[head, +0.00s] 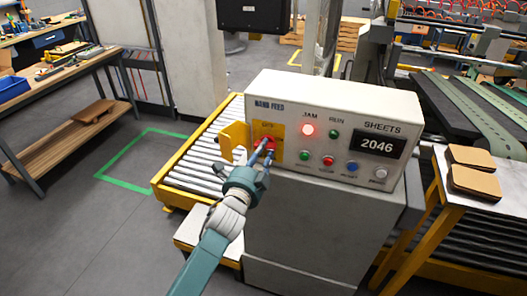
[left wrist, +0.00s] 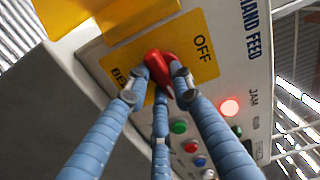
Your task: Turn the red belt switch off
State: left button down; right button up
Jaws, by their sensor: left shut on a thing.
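The red belt switch (head: 268,142) sits on a yellow plate (head: 258,127) at the left of the white control panel (head: 350,105). In the left wrist view the red knob (left wrist: 159,66) shows between my fingertips, with "OFF" printed on the yellow plate (left wrist: 206,68) beside it. My left gripper (head: 264,152) is at the switch and shut on it; it also shows in the left wrist view (left wrist: 162,78). The fingers partly hide the knob and the other lettering, so its exact setting is unclear. My right gripper is not in view.
A yellow flap (head: 233,140) sticks out just left of the switch. The JAM lamp (head: 308,129) glows red, and the counter (head: 377,145) reads 2046. Several buttons line the panel's lower edge. A roller conveyor (head: 195,165) lies left; brown sheets (head: 473,182) lie on a stand at right.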

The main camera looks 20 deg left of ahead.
pick_arm(q)
jog(key=n, duration=0.4)
jog(key=shift+d, duration=0.1)
jog(key=n+p, duration=0.1)
jog(key=n, duration=0.3)
jog(key=shift+r, duration=0.1)
jog(key=n+p, duration=0.1)
jog(key=n, duration=0.4)
jog(key=shift+d+r, duration=0.1)
jog(key=shift+n+p, duration=0.5)
jog(key=shift+n, duration=1.4)
jog(key=c, duration=1.5)
grip_release()
